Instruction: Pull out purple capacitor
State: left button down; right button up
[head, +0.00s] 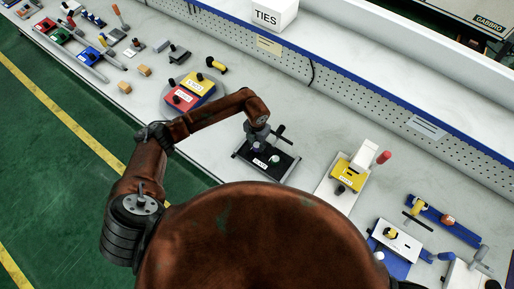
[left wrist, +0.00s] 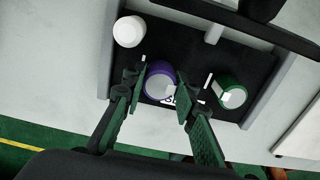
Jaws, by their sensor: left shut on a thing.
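The purple capacitor (left wrist: 160,80) stands on a black board (left wrist: 190,48) in a grey frame, between a white capacitor (left wrist: 129,31) and a green capacitor (left wrist: 231,93) in the left wrist view. My left gripper (left wrist: 159,88) has its fingers on both sides of the purple capacitor, shut on it. In the head view my left gripper (head: 258,140) reaches down over the black board (head: 284,163). The purple capacitor is small there, right under the gripper. A green-tinted capacitor (head: 274,159) shows beside it. My right gripper is not in view.
A red, yellow and blue fixture (head: 196,91) stands left of the board. A yellow fixture (head: 349,175) on a white plate stands to the right. A perforated back panel (head: 330,92) runs behind, with a TIES box (head: 272,15) above. Bare bench lies between the fixtures.

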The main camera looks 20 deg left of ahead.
aim_at(257, 145)
pick_arm(q)
jog(key=shift+r, duration=0.3)
jog(key=shift+r+p, duration=1.55)
jog(key=shift+r, duration=0.8)
jog(key=shift+r+p, duration=0.4)
jog(key=shift+r, duration=0.3)
jog(key=shift+r+p, duration=0.35)
jog(key=shift+r, duration=0.45)
